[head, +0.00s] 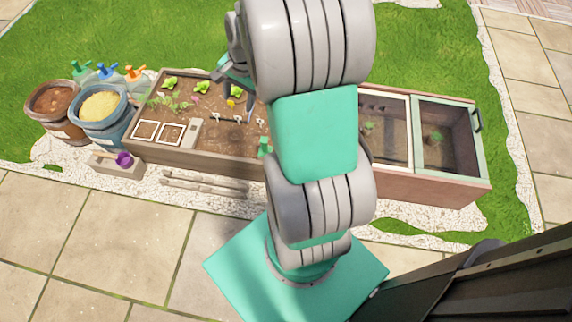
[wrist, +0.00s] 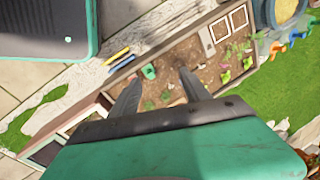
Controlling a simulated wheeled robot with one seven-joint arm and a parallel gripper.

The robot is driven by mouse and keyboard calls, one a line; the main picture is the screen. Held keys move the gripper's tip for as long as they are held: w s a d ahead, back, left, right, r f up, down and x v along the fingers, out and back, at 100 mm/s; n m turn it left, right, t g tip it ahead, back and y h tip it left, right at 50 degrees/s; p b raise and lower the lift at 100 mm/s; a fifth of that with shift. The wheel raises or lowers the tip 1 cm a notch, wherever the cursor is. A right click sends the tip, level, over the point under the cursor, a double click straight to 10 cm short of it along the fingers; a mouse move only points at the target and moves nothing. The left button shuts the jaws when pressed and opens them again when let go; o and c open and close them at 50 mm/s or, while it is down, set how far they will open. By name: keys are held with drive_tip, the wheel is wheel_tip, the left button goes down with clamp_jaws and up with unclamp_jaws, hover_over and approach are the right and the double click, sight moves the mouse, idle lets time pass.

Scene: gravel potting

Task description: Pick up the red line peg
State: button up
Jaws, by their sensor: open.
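I cannot make out a red line peg for certain in either view. In the wrist view, a yellow stick (wrist: 118,52) and a blue stick (wrist: 122,62) lie by the planter's front edge; that spot is hidden behind my arm in the head view. My gripper (wrist: 158,78) is open and empty, its two dark fingers apart over the soil of the wooden planter (wrist: 207,35). In the head view my gripper (head: 251,108) shows partly above the planter (head: 210,157), the rest hidden by my arm.
The planter holds seedlings, white tags and a small green object (head: 265,147). A glass-lidded cold frame (head: 450,105) stands right. A soil tub (head: 55,100), a yellow-filled tub (head: 100,135) and spray bottles (head: 134,76) stand left. Pale poles (head: 205,183) lie in front.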

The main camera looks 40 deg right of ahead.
drive_tip(key=s+d+f+m+b, duration=0.1)
drive_tip(key=d+f+m+b, duration=0.3)
drive_tip(key=f, duration=0.8)
drive_tip(key=s+d+f+m+y+b, duration=0.1)
drive_tip(key=d+f+m+b, duration=0.4)
drive_tip(key=f, duration=0.7)
drive_tip(key=d+f+m+t+b, duration=0.1)
drive_tip(key=d+f+m+b, duration=0.4)
drive_tip(key=f, duration=0.8)
drive_tip(key=shift+s+d+y+b, duration=0.15)
drive_tip(key=shift+s+d+y, duration=0.05)
drive_tip(key=shift+d, duration=0.6)
drive_tip(key=shift+s+d+y+b, duration=0.15)
drive_tip(key=shift+s+d+y, duration=0.05)
drive_tip(key=shift+d, duration=0.55)
drive_tip(key=shift+m, duration=0.3)
drive_tip(key=b+x, duration=0.1)
drive_tip(key=x, duration=0.1)
drive_tip(key=b+x, duration=0.2)
drive_tip(key=x, duration=0.1)
drive_tip(key=b+x, duration=0.1)
drive_tip(key=x, duration=0.2)
drive_tip(key=shift+s+d+f, duration=0.15)
drive_tip(key=shift+d+f, duration=0.05)
drive_tip(key=shift+d, duration=0.15)
drive_tip(key=shift+r, duration=0.1)
drive_tip(key=shift+c, duration=0.3)
clamp_jaws()
